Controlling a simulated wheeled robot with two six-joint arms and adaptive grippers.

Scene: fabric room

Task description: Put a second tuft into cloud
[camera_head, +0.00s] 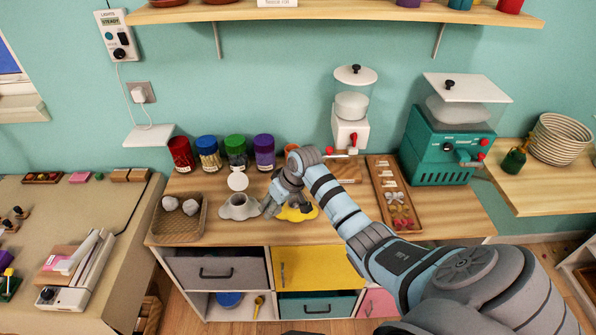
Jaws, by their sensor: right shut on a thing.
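My right gripper (270,206) is low over the counter, just right of the cloud. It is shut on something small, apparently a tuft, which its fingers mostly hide. A yellow shape (296,213) lies partly under the gripper. My left gripper is out of view.
Several lidded jars (236,150) stand along the wall behind the cloud. A white dispenser (350,128), a teal machine (446,150) and a wooden tray of small pieces (380,165) stand to the right.

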